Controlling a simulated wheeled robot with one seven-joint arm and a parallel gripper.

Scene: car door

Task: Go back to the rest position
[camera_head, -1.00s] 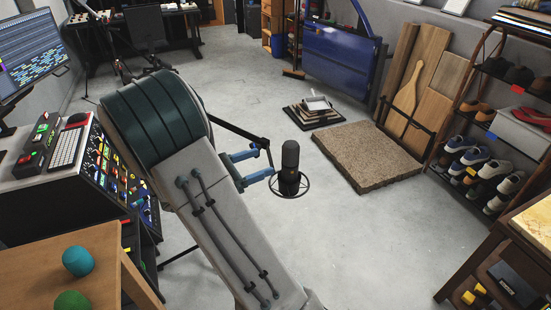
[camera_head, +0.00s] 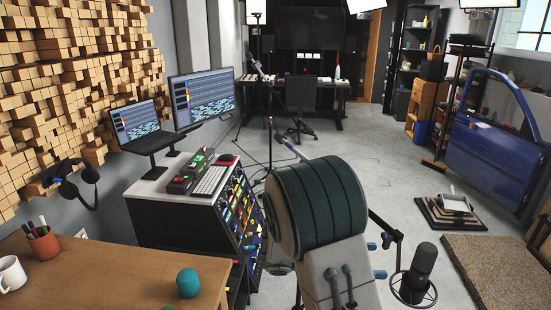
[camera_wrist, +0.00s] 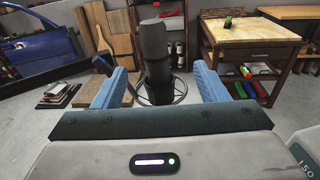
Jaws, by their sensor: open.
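My gripper (camera_wrist: 162,88) shows in the wrist view as two blue fingers set wide apart, with no object held between them. A black microphone in a round shock mount (camera_wrist: 155,55) stands beyond the fingers, seen through the gap between them. In the head view my grey and dark green arm rises in the lower middle. Small blue parts of my gripper (camera_head: 383,258) show just right of the arm, close to the microphone (camera_head: 421,270); most of the gripper is hidden behind the arm. The blue car door (camera_head: 490,150) stands at the right, well apart from my gripper.
A mixing console (camera_head: 190,200) with a laptop (camera_head: 140,122) and monitor (camera_head: 203,95) stands left of my arm. A wooden table (camera_head: 100,275) with a teal ball (camera_head: 188,283) is at lower left. A stone slab (camera_head: 495,270) lies at right.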

